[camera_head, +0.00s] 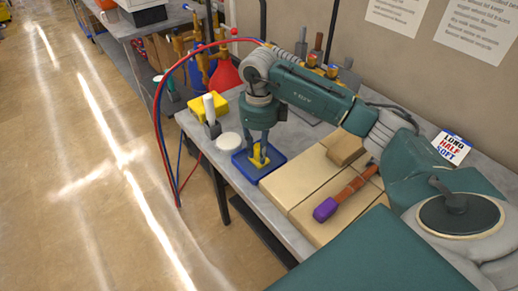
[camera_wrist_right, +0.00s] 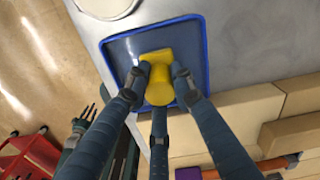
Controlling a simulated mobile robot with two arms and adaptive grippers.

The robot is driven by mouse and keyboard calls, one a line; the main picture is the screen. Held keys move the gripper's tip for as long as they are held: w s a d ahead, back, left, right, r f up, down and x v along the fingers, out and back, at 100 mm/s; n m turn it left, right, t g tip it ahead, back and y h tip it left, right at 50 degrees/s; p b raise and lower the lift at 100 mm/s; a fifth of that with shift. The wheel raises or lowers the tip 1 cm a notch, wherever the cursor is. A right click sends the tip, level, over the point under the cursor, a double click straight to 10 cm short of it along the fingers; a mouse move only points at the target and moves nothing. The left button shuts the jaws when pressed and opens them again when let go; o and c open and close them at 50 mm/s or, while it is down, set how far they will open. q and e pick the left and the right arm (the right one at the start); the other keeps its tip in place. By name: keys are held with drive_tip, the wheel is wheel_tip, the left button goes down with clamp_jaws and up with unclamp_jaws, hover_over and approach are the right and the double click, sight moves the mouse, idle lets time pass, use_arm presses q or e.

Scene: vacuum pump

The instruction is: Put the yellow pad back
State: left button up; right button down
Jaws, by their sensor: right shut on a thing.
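My right gripper (camera_head: 258,146) points down over a dark tray with a blue rim (camera_head: 272,171) on the grey table. Its three fingers are shut on the yellow pad (camera_head: 258,159), which lies within the tray's outline. In the right wrist view the yellow pad (camera_wrist_right: 157,85) shows between the fingertips of my right gripper (camera_wrist_right: 160,78), with the blue-rimmed tray (camera_wrist_right: 190,35) around it. The fingers hide part of the pad. I cannot tell whether the pad touches the tray floor.
A white round dish (camera_head: 229,141) stands beside the tray. A red funnel (camera_head: 225,76) stands farther back.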

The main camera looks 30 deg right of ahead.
drive_tip(key=shift+f, duration=0.2)
drive_tip(key=c, duration=1.5)
unclamp_jaws()
drive_tip(key=shift+r, duration=0.35)
wheel_tip(320, 180, up, 7)
drive_tip(key=shift+f+b, duration=0.1)
drive_tip(key=shift+b, duration=1.1)
drive_tip(key=shift+r, duration=2.35)
